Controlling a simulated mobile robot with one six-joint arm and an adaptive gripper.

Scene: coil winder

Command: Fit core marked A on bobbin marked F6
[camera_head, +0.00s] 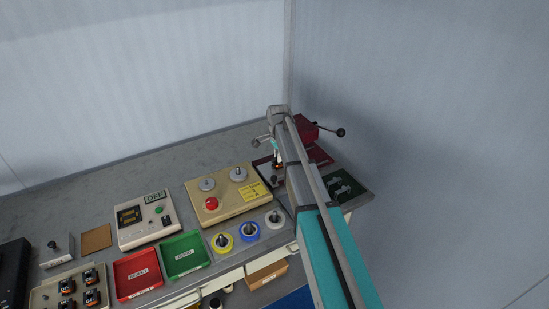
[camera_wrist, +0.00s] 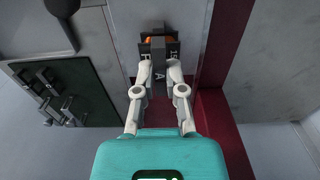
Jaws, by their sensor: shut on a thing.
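In the wrist view, a dark core marked A (camera_wrist: 160,78) sits between the two pale fingers of my gripper (camera_wrist: 160,69), which is shut on it. Just beyond the core is a bobbin with an orange-brown winding (camera_wrist: 158,41) and dark flanges; its marking is partly hidden, so I cannot read all of it. The core lies in line with the bobbin and very close to it; I cannot tell how far it is inserted. In the head view my arm hides most of this spot.
A dark green tray (camera_wrist: 86,104) with several dark parts lies to the left in the wrist view. A dark red machine (camera_head: 303,128) with a black-knobbed lever stands behind my arm. A beige box (camera_head: 228,209), green bin (camera_head: 185,254) and red bin (camera_head: 138,273) occupy the bench.

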